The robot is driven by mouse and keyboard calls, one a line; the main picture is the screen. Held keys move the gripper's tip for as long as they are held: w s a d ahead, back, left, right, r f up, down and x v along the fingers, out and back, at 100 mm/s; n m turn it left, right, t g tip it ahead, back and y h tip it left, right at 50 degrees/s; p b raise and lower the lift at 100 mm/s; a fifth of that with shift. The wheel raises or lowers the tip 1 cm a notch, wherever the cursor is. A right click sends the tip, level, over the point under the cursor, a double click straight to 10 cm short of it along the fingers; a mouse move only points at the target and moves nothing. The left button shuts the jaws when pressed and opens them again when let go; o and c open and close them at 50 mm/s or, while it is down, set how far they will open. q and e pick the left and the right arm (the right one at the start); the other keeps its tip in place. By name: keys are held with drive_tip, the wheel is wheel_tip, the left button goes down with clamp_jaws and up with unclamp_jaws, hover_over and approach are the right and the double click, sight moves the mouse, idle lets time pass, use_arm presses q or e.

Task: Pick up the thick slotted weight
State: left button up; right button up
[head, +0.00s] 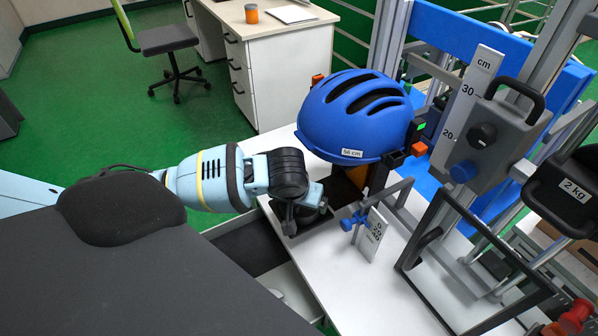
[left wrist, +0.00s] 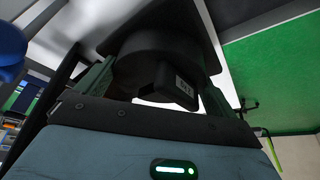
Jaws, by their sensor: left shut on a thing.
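My left gripper (head: 296,214) points down at the left edge of the white table, beside the blue helmet. In the left wrist view, its two fingers (left wrist: 155,88) are shut on a thick, dark, round piece (left wrist: 150,55), which I take to be the thick slotted weight. In the head view the gripper mostly hides the weight. My right gripper is not in view.
A blue helmet (head: 352,118) marked 56 cm sits close right of my left gripper. A small scale plate (head: 374,236), a dark frame (head: 428,238) and the drop tower with a 2 kg block (head: 567,190) stand further right. An open drawer (head: 285,288) lies below the table edge.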

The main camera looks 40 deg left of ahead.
use_arm(q)
drive_tip(key=shift+c, duration=1.1)
drive_tip(key=shift+w+r, duration=0.15)
drive_tip(key=shift+r, duration=0.1)
drive_tip(key=shift+c, duration=0.6)
drive_tip(key=shift+r+p, duration=0.35)
drive_tip(key=shift+r, duration=1.4)
drive_tip(key=s+a+r, duration=0.1)
drive_tip(key=s+a, duration=0.2)
drive_tip(key=s, duration=1.2)
drive_tip(key=shift+s+r+p, duration=0.2)
drive_tip(key=shift+s+p, duration=0.1)
drive_tip(key=shift+a, duration=0.1)
